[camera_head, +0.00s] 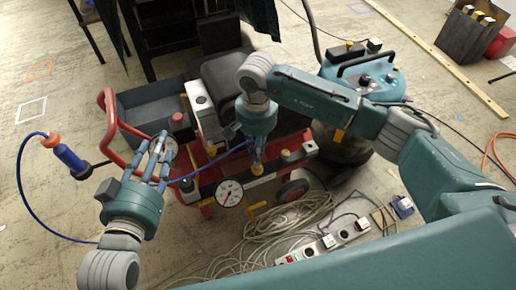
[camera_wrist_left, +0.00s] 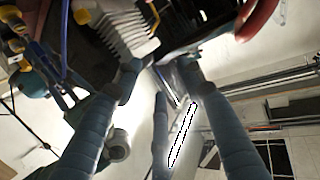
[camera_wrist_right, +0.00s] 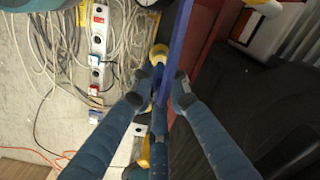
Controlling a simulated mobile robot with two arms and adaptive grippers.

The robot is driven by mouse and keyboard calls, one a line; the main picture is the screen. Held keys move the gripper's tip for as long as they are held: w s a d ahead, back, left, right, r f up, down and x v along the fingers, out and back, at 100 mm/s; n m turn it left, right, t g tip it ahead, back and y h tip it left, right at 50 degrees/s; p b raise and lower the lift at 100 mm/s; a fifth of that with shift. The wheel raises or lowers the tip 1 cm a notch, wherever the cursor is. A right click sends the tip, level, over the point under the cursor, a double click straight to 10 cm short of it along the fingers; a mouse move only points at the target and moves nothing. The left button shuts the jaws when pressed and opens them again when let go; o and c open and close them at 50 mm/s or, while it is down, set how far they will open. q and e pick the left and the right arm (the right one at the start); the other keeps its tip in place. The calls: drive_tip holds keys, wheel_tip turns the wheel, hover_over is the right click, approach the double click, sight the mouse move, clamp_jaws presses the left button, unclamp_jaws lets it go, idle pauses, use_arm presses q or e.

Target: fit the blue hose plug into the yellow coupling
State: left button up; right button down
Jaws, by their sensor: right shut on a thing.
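My right gripper (camera_head: 257,158) is shut on the blue hose plug (camera_wrist_right: 162,88), pointing down at the front of the red machine. The fingers hide most of the plug. The yellow coupling (camera_head: 257,169) is just below the fingertips and also shows past them in the right wrist view (camera_wrist_right: 158,52). I cannot tell whether plug and coupling touch. The blue hose (camera_head: 210,168) runs from the right gripper down to the left. My left gripper (camera_head: 164,152) has its fingers apart over the machine's left side, near a shiny metal part, with nothing clearly held.
A teal machine (camera_head: 365,75) stands behind right. Coiled cable (camera_head: 285,225) and a power strip (camera_head: 325,243) lie in front. A blue tool with an orange end (camera_head: 68,157) is at the left.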

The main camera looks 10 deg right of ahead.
use_arm(q)
drive_tip(key=shift+r, duration=0.1)
drive_tip(key=shift+w+d+r+t, duration=0.1)
drive_tip(key=shift+r+t, duration=0.15)
drive_tip(key=shift+r, duration=0.2)
drive_tip(key=shift+w+d+r+t, duration=0.1)
drive_tip(key=shift+r+t, duration=0.15)
drive_tip(key=shift+r, duration=0.15)
drive_tip(key=shift+r, duration=0.1)
use_arm(e)
drive_tip(key=shift+f, duration=0.1)
drive_tip(key=shift+f+b, duration=0.2)
drive_tip(key=shift+b, duration=0.2)
use_arm(q)
drive_tip(key=r, duration=0.1)
drive_tip(key=r+t, duration=0.1)
drive_tip(key=shift+w+d+r, duration=0.15)
drive_tip(key=shift+w+r, duration=0.05)
drive_tip(key=shift+r, duration=0.1)
drive_tip(key=shift+r+t+h, duration=0.3)
drive_tip(key=shift+r+h, duration=0.05)
drive_tip(key=shift+h, duration=0.05)
use_arm(e)
drive_tip(key=shift+f, duration=0.1)
use_arm(q)
drive_tip(key=shift+s+d+r+t+b, duration=0.15)
drive_tip(key=shift+r+t+b, duration=0.25)
drive_tip(key=shift+r, duration=0.6)
use_arm(e)
drive_tip(key=shift+f, duration=0.25)
